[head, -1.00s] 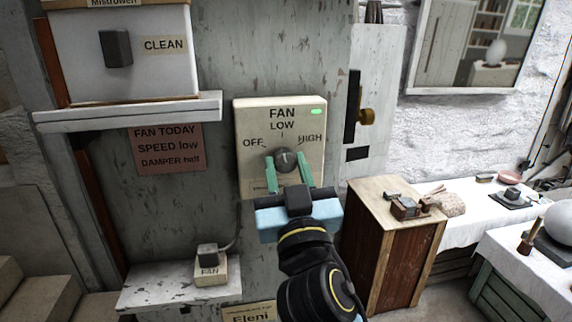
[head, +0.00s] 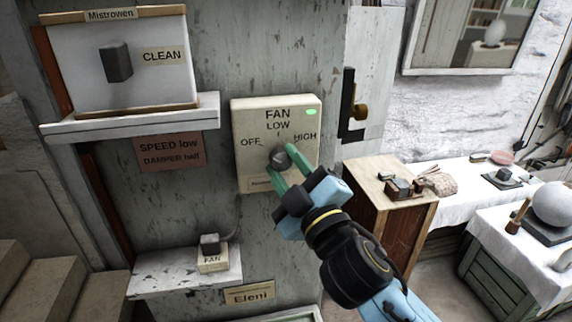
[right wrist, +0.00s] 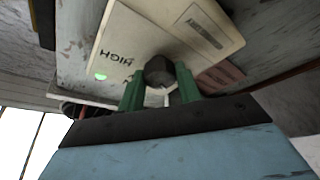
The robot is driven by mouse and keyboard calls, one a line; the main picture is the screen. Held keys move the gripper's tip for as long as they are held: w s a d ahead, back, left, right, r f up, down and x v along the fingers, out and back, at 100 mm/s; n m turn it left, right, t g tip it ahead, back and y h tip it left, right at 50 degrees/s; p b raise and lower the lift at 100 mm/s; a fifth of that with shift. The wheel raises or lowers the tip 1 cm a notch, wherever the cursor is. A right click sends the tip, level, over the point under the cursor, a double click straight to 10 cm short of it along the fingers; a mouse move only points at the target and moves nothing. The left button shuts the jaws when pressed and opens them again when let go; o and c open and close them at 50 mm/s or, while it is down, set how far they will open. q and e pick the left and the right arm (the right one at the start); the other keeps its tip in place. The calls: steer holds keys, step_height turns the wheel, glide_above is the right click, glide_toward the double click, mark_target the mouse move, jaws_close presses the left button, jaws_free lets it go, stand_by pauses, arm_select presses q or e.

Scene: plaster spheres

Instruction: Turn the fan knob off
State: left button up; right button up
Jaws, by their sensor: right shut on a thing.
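The fan control panel (head: 246,122) is a cream box on the grey wall, marked FAN, with OFF at left, LOW at top and HIGH at right. A small green light (head: 312,112) shows at its upper right. The dark round fan knob (head: 279,158) sits at the middle; which label it points to is too small to tell. My right gripper (head: 280,161) reaches in from the lower right, its green fingers shut around the knob. In the right wrist view the knob (right wrist: 159,70) sits between the fingertips. My left gripper is not in view.
A shelf (head: 130,122) with a white CLEAN board (head: 80,70) is at upper left. A lower ledge (head: 180,268) holds a small FAN block (head: 212,255). A wooden cabinet (head: 365,210) and cloth-covered tables (head: 510,290) with a plaster sphere (head: 553,203) stand at right.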

steer(key=shift+n, duration=0.4)
steer(key=o, duration=1)
steer(key=b+v, duration=0.3)
steer(key=v, duration=1)
steer(key=shift+s+d, duration=0.15)
steer(key=shift+s, duration=0.05)
steer(key=shift+w, duration=0.1)
